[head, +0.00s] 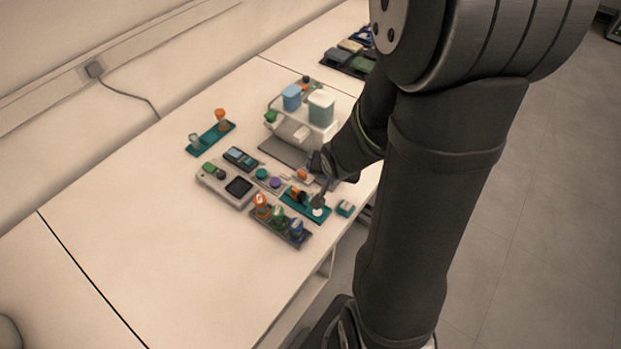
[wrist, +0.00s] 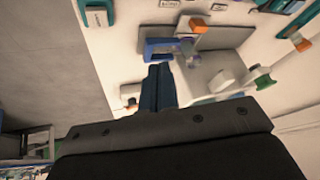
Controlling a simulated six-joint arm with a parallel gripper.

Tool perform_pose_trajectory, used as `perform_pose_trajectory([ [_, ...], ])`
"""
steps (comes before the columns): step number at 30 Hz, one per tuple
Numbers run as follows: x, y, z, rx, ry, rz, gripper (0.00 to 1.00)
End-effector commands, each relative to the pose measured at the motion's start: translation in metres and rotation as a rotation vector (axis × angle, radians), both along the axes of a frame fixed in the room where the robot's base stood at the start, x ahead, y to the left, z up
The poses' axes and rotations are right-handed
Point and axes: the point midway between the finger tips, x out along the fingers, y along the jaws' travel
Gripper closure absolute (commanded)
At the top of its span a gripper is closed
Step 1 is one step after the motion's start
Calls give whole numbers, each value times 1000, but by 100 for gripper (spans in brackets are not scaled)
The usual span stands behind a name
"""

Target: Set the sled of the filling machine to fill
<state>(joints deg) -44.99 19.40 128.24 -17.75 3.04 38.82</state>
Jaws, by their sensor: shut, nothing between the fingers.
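The filling machine (head: 303,133) is a white stand with a blue container and a pale green-topped container, at the back of the bench group in the head view. In the wrist view its white body (wrist: 212,72) is right of my fingers. A part with an orange knob (head: 302,175), perhaps the sled, is at the machine's front; an orange piece (wrist: 198,25) also shows in the wrist view. My gripper (wrist: 158,70) is shut and empty, its blue fingertips close to a blue bracket (wrist: 163,47). Contact cannot be told. My arm hides part of the machine's right side.
A grey instrument with a dark screen (head: 226,186), a rack with orange, green and blue knobs (head: 281,226) and a teal tray (head: 306,204) stand close in front. Another teal tray (head: 212,137) is at the left. The bench's left part is clear.

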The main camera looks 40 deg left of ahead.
Motion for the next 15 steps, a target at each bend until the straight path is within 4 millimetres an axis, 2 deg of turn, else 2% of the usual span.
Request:
perform_pose_trajectory([
  [2,-12,-10,-3,82,23,-80,100],
  [7,-29,-20,-5,216,73,-195,100],
  [15,-33,-19,-9,261,94,-232,100],
])
